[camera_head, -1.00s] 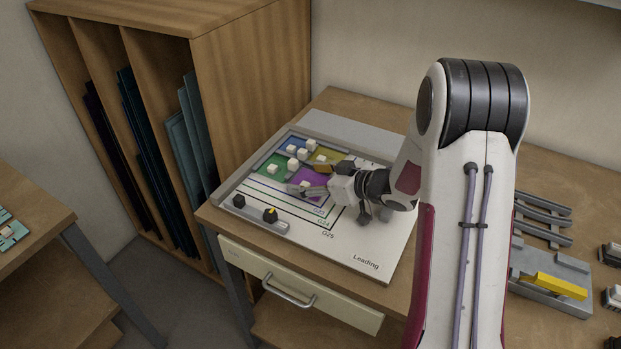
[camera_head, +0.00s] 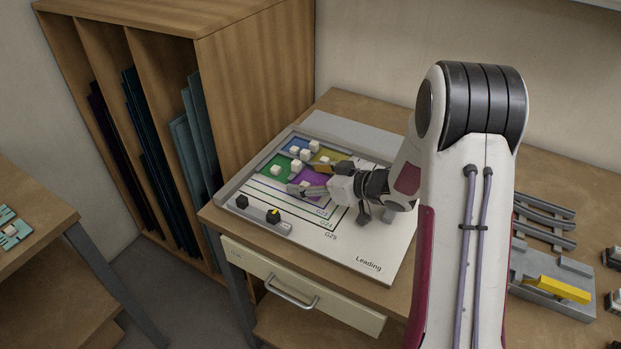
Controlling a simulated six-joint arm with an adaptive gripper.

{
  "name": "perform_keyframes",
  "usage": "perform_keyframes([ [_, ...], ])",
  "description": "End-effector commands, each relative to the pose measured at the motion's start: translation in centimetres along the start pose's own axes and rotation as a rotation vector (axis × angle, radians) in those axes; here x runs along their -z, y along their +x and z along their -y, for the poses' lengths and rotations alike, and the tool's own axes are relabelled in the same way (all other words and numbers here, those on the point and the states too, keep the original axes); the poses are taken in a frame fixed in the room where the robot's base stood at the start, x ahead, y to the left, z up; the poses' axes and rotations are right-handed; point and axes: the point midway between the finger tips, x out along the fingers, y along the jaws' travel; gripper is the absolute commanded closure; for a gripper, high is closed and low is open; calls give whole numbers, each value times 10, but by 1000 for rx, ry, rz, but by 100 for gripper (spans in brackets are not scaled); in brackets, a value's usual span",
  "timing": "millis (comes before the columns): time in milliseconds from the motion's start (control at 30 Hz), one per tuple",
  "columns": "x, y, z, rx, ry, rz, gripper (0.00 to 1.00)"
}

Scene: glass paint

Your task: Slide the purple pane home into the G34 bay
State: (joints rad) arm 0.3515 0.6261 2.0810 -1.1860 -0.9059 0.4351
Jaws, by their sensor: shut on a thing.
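The purple pane (camera_head: 313,178) lies on the white leading board (camera_head: 377,247), close against the green pane (camera_head: 271,168) and yellow pane (camera_head: 328,155).
A blue pane (camera_head: 292,142) lies at the back of the board, with several white blocks on the panes. A wooden rack (camera_head: 240,60) stands behind at left. A yellow-handled tool (camera_head: 562,288) lies at right.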

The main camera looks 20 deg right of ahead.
Motion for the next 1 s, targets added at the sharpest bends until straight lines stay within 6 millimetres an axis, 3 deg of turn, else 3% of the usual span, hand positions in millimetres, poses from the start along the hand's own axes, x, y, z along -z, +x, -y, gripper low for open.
perform_keyframes([
  [767,3,3,-2,-3,-1,-3,59],
  [800,3,3,-2,-3,-1,-3,34],
  [867,3,3,-2,-3,-1,-3,19],
  [1000,3,3,-2,-4,0,-2,18],
])
